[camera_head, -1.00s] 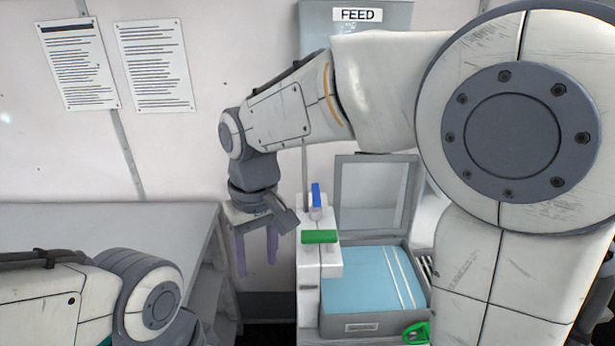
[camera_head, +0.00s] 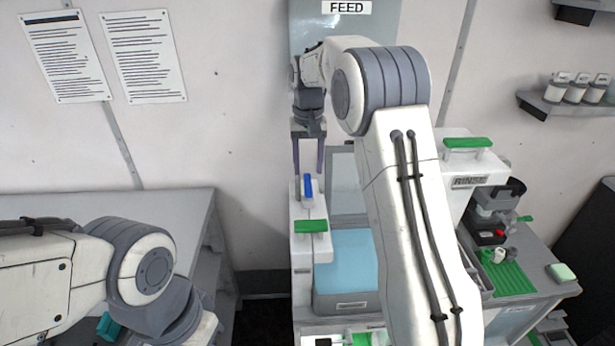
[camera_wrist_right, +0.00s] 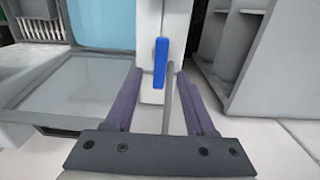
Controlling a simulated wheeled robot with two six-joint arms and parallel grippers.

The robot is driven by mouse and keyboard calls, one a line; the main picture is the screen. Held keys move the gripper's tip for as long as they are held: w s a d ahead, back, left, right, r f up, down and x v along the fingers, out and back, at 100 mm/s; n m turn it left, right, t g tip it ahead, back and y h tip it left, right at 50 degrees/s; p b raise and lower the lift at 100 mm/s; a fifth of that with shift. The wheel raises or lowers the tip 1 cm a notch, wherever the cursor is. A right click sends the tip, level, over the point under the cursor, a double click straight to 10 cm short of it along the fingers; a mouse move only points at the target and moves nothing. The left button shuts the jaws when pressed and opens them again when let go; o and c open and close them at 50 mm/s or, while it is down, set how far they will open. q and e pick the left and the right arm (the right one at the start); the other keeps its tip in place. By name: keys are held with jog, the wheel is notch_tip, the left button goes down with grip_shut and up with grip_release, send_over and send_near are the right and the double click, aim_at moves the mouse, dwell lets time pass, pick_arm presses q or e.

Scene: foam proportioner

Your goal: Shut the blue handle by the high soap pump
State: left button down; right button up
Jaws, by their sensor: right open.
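The blue handle (camera_head: 308,187) sits on top of the narrow white pump housing (camera_head: 298,250), behind a green handle (camera_head: 311,226). It looks roughly in line with the housing's length. My right gripper (camera_head: 308,170) is open with its purple fingers pointing down, close to the blue handle's far end. In the right wrist view the blue handle (camera_wrist_right: 161,62) shows between and just beyond the open fingertips (camera_wrist_right: 157,78). A grey rod runs between the fingers below it. I cannot tell whether a finger touches the handle. My left gripper is out of view.
A grey case with a blue interior (camera_head: 345,260) and raised lid stands right of the housing. A grey FEED box (camera_head: 345,30) is on the wall behind. My right arm hides part of the RINSE unit (camera_head: 475,165). A grey bench (camera_head: 150,220) stands left.

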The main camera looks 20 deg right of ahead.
aim_at(308, 183)
jog(key=shift+f+p, duration=0.55)
jog(key=shift+f, duration=1.85)
grip_shut()
